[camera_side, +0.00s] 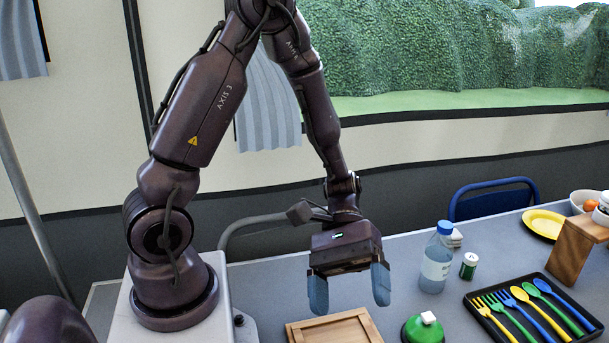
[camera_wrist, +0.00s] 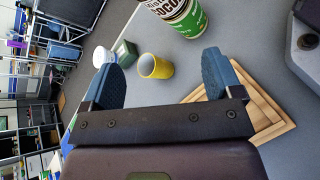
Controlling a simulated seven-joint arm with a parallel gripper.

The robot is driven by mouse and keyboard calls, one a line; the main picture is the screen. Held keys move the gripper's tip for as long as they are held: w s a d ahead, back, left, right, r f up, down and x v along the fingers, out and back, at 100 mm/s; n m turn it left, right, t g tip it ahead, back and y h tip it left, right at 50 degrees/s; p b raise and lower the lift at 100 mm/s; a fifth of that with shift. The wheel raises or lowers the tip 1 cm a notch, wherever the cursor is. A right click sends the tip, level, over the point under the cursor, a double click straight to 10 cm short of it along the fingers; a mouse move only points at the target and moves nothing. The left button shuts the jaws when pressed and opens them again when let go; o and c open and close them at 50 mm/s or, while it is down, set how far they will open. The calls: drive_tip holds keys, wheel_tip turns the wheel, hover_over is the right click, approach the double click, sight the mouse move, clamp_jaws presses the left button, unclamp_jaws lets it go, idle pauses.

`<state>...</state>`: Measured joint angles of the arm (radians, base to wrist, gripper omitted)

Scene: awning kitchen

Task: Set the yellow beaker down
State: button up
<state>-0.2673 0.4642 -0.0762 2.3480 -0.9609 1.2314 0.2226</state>
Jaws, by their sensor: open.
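The yellow beaker (camera_wrist: 163,67) shows in the wrist view on the grey table, in the gap between my fingers as seen there. Its open rim faces the camera, and it looks empty. My gripper (camera_side: 350,301) is open above the table, its two blue fingers apart and pointing down. In the wrist view the fingers of my gripper (camera_wrist: 158,62) show on either side of the beaker, with clear space between them and it. I cannot tell how far below the fingertips it is. I do not see the beaker in the side view.
A wooden board (camera_side: 335,329) lies at the front below my gripper. A green object with a white top (camera_side: 424,330), a blue-capped bottle (camera_side: 436,262), a small green can (camera_side: 469,266) and a black cutlery tray (camera_side: 475,315) stand to the right. A cocoa tin (camera_wrist: 185,16) shows in the wrist view.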

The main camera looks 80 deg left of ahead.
drive_tip(key=s+a+r+m+t+y, duration=0.2)
drive_tip(key=a+r+m+t+y, duration=0.2)
drive_tip(key=r+y, duration=0.2)
drive_tip(key=s+a+r+m+t+y, duration=0.2)
drive_tip(key=a+r+m+t+y, duration=0.2)
drive_tip(key=r, duration=0.6)
drive_tip(key=shift+a+m+t+y, duration=0.3)
drive_tip(key=shift+a+t+y, duration=0.25)
drive_tip(key=shift+y, duration=0.45)
